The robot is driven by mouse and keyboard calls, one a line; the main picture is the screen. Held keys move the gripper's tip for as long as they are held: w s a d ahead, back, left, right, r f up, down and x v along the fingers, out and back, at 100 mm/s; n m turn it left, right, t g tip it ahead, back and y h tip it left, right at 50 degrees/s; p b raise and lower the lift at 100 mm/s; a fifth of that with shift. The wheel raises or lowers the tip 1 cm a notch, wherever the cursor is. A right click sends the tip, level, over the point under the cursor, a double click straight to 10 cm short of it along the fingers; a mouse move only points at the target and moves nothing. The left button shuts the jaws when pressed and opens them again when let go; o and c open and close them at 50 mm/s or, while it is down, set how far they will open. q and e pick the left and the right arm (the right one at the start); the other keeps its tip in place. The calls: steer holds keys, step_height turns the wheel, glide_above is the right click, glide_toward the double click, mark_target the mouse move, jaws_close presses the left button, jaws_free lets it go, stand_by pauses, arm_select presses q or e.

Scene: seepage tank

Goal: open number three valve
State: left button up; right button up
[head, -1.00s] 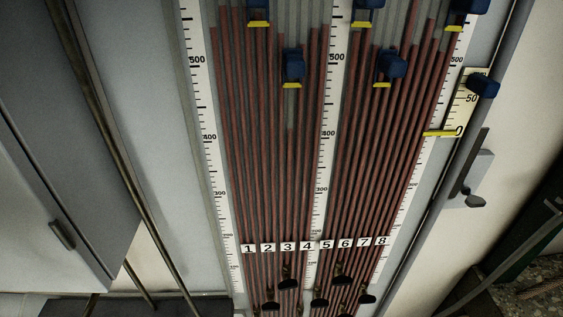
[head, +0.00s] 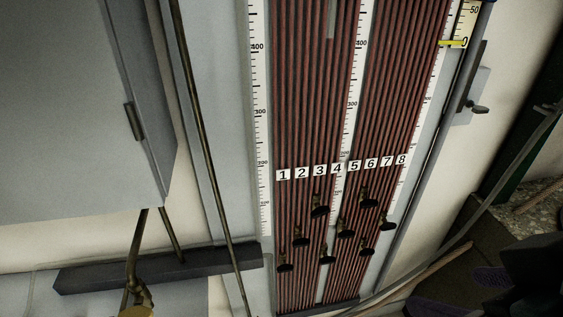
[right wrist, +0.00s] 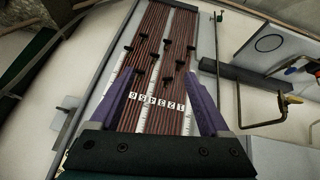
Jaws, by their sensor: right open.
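The board of numbered tubes fills the middle of the head view. The number three label (head: 319,170) is in its row of white labels. The number three valve (head: 319,209), with a black handle and brass body, sits below that label; its handle also shows in the right wrist view (right wrist: 168,80). My right gripper (head: 442,287) is low at the right of the head view, away from the valves. In the right wrist view its two purple fingers (right wrist: 161,78) are wide apart with nothing between them. My left gripper is not in view.
Several similar black-handled valves surround number three closely, including the number two valve (head: 301,240). A grey cabinet (head: 85,95) and a thin vertical pipe (head: 205,150) stand left of the board. A dark ledge (head: 160,268) runs at lower left.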

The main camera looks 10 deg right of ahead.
steer(key=w+f+t+h+b, duration=0.1)
steer(key=w+f+t+b, duration=0.4)
steer(key=w+f+b, duration=0.9)
steer(key=n+t+y+b, duration=0.3)
steer(key=t+b, duration=0.3)
steer(key=b, duration=1.3)
glide_toward(320, 212)
steer(key=w, duration=0.3)
steer(key=w+b, duration=0.1)
steer(key=w, duration=0.2)
steer(key=w+b, duration=0.1)
steer(key=w, duration=0.1)
steer(key=shift+w+a+f, duration=0.15)
steer(key=shift+w+f, duration=0.15)
steer(key=shift+w, duration=0.1)
jaws_close()
